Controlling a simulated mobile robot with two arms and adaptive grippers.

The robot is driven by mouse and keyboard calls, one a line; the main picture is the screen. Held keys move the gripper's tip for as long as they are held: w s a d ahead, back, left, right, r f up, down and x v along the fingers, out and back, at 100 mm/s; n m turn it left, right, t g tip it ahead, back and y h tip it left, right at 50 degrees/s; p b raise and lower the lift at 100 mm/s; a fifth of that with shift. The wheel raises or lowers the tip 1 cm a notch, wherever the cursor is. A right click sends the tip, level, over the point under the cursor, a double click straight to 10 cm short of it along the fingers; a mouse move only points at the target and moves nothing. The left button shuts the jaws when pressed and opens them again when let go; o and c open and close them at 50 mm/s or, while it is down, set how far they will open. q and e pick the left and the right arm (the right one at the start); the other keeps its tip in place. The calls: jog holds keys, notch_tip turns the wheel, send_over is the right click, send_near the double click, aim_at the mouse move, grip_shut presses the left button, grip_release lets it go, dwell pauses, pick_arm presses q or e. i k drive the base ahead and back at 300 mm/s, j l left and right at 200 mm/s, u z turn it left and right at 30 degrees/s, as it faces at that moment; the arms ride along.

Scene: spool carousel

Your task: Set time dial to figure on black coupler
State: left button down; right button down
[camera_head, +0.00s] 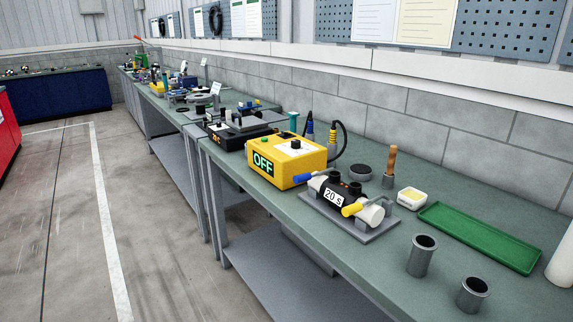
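A yellow control box (300,166) stands on the green-topped workbench, with a lit display (263,164) reading "OFF". On its top is a white dial face with a black knob (295,144); the knob's setting is too small to read. In front of it, a black coupler (350,193) with a white label (333,195) reading "20 S" sits on a grey plate (370,233). White pipe ends with blue and yellow handles are on either side of the coupler. Neither gripper is in view.
Two grey metal cups (421,256) stand near the front edge. Cables rise behind the box. The floor (60,230) left of the bench is clear.

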aim_at(295, 144)
jog(key=i+j+z, duration=0.1)
jog(key=i+z, duration=0.25)
jog(key=i+j+z, duration=0.15)
jog(key=z, duration=0.15)
